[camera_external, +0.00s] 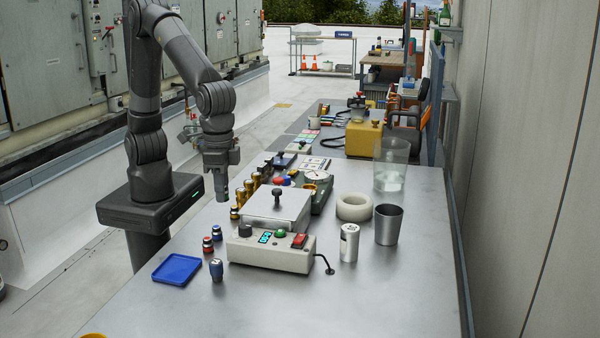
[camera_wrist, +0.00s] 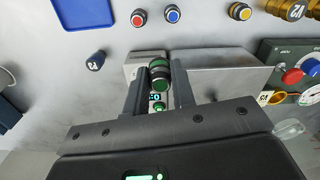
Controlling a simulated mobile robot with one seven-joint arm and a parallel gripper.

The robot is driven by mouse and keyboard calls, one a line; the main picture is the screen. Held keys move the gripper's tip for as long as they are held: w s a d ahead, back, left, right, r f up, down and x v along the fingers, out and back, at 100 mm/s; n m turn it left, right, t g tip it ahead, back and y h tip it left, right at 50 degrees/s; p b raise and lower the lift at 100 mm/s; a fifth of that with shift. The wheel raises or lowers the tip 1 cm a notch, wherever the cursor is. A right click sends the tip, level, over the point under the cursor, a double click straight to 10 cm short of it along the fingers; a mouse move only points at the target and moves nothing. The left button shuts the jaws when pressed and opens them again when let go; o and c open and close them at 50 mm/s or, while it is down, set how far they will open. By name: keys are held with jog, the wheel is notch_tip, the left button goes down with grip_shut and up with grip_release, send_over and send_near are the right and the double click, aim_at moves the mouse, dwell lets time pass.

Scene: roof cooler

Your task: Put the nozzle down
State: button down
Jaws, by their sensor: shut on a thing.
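My gripper (camera_wrist: 159,88) is shut on a small dark nozzle with green rings (camera_wrist: 159,72), which sits between the two fingers in the wrist view. In the external view my gripper (camera_external: 222,190) hangs above the table, left of the grey box with the hinged plate; the nozzle cannot be made out clearly there. Similar small pieces stand on the table: a red-ringed one (camera_external: 207,244), a blue-ringed one (camera_external: 217,232) and a yellow-ringed one (camera_external: 234,212). The wrist view shows them in a row, with a bare gap between blue (camera_wrist: 172,15) and yellow (camera_wrist: 240,11).
The grey control box (camera_external: 270,253) is close by. Several brass pieces (camera_external: 243,196) stand behind.

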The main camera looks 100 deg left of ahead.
jog(key=w, duration=0.3)
jog(key=w+a, duration=0.1)
jog(key=w, duration=0.3)
jog(key=w+a, duration=0.1)
jog(key=w, duration=0.3)
jog(key=shift+w+f, duration=0.15)
jog(key=w+a+f, duration=0.2)
jog(key=w+a, duration=0.1)
jog(key=w, duration=0.2)
jog(key=w+a+f, duration=0.3)
jog(key=w+a, duration=0.1)
jog(key=w, duration=0.1)
jog(key=w+a+f, duration=0.2)
jog(key=w+a, duration=0.2)
jog(key=w, duration=0.1)
jog(key=shift+w+a+f, duration=0.25)
jog(key=shift+w, duration=0.1)
jog(key=shift+w+a+f, duration=0.25)
jog(key=shift+a+f, duration=0.05)
jog(key=shift+a, duration=0.05)
jog(key=shift+f, duration=1.9)
jog(key=shift+f, duration=0.15)
jog(key=c, duration=1.2)
grip_release()
